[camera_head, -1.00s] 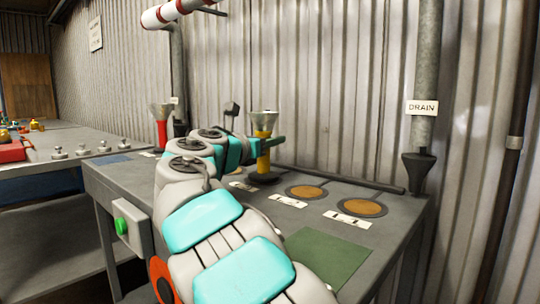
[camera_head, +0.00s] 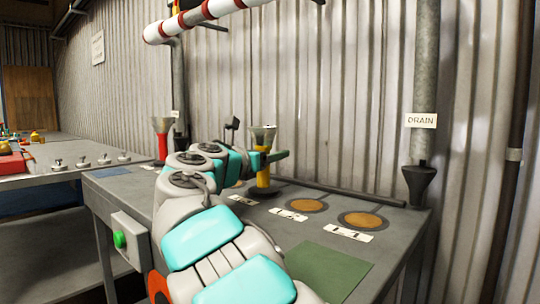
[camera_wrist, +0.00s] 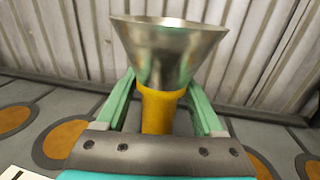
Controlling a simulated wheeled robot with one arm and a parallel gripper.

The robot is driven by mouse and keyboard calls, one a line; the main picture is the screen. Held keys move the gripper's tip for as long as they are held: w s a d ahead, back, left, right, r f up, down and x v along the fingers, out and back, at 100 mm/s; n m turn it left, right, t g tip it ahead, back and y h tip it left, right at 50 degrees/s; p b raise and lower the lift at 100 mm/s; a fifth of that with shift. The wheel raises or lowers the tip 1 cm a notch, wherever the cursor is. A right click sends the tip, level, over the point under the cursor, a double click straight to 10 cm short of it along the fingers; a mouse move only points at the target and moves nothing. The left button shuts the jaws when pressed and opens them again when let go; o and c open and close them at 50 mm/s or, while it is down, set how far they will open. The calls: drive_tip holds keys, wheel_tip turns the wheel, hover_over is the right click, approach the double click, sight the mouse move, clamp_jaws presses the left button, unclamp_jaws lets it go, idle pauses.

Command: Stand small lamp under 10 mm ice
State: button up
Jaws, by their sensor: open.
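A yellow-bodied stand with a flared metal cup on top (camera_head: 263,177) is upright on the grey bench, on a dark round base. I cannot tell whether it is the small lamp. In the wrist view its metal cup (camera_wrist: 165,50) rises above the yellow stem (camera_wrist: 157,112). My gripper (camera_wrist: 158,92) is open, with one green finger on each side of the stem. Contact is not clear. In the head view my gripper (camera_head: 272,156) is at the stem's upper part. A similar red stand (camera_head: 161,143) is farther left. No ice label is readable.
Tan discs (camera_head: 362,220) lie on the bench, with small marked cards (camera_head: 349,233) in front, too small to read. A green mat (camera_head: 325,272) is nearer. A dark rail runs along the back. A drain pipe (camera_head: 420,150) stands right; a red-and-white pipe (camera_head: 205,12) hangs above.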

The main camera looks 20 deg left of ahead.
drive_tip(key=p+v, duration=0.1)
drive_tip(key=v, duration=1.1)
